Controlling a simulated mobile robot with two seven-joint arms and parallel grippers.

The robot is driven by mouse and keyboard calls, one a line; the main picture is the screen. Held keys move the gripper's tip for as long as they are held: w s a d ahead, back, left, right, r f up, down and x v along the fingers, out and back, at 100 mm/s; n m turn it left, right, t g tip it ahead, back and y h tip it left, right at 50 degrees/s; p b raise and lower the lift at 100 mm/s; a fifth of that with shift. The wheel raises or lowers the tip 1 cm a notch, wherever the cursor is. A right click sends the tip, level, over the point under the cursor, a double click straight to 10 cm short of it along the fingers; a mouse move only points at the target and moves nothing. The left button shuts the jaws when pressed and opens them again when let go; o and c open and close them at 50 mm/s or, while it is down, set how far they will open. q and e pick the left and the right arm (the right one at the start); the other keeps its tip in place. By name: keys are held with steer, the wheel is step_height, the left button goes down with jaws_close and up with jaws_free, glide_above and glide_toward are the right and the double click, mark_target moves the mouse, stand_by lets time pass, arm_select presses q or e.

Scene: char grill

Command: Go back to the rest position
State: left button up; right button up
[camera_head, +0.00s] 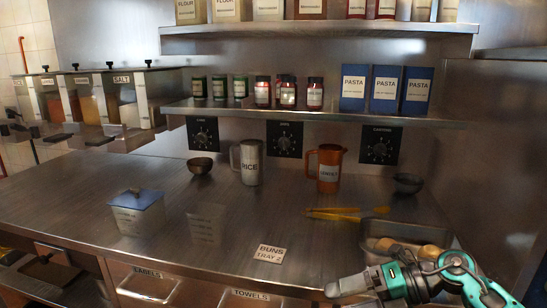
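My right gripper (338,287) is at the bottom right, in front of the counter's front edge. Its arm comes in from the right and its fingers point left. I see nothing held in it, but the view does not show whether the fingers are apart. My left gripper is not in view.
The steel counter (110,195) has clear room in the middle. On it are a buns tray label (269,253), yellow tongs (335,214), a metal tray (425,230) of food, a blue-lidded container (138,213), a metal rice jug (249,163) and an orange jug (328,169). Shelves are behind.

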steer(key=s+a+r+m+t+y, duration=0.1)
steer(key=a+m+t+y, duration=0.3)
steer(key=a+m+t, duration=0.15)
steer(key=s+d+f+m+t+h, duration=0.1)
steer(key=s+d+f+m+h, duration=0.3)
steer(key=s+f+m+h, duration=0.3)
steer(key=s+d+f+m+t+h, duration=0.2)
steer(key=s+f+m+h, duration=0.5)
steer(key=f+m, duration=0.7)
steer(key=s+d+m, duration=0.1)
steer(key=m, duration=0.6)
steer(key=shift+d+h, duration=0.4)
steer(key=shift+c, duration=0.4)
